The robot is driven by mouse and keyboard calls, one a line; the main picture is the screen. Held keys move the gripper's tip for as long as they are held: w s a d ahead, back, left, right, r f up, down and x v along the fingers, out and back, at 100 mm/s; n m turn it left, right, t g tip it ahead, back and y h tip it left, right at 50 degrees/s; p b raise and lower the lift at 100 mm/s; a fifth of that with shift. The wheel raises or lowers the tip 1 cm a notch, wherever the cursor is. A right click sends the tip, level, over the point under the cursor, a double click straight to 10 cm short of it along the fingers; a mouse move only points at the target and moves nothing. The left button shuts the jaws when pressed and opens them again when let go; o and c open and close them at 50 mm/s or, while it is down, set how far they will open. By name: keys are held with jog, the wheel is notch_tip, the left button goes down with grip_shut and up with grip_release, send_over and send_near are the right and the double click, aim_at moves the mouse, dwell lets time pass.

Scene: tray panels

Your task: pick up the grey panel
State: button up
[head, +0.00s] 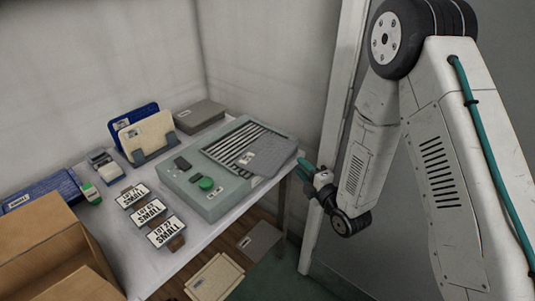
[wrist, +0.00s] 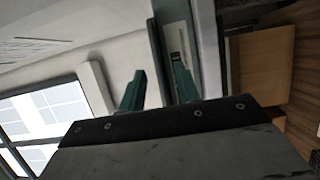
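A grey panel (head: 268,156) with a small label lies tilted over the right part of the pale green machine (head: 212,203), partly covering its striped top. My gripper (head: 304,163) is just right of the panel's right corner, near the table's end. Other grey panels are a stack (head: 200,115) at the table's back and one (head: 262,240) on the floor.
On the table (head: 148,274) are a blue panel (head: 134,123) and a cream panel (head: 147,134) in a rack, several label cards (head: 149,212), and blue trays (head: 42,190). A cardboard box (head: 40,245) stands front left. A cream panel (head: 215,278) lies below the table.

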aim_at(291, 153)
jog(key=x, duration=0.7)
jog(key=shift+w+r, duration=0.25)
jog(key=shift+r, duration=0.1)
grip_shut()
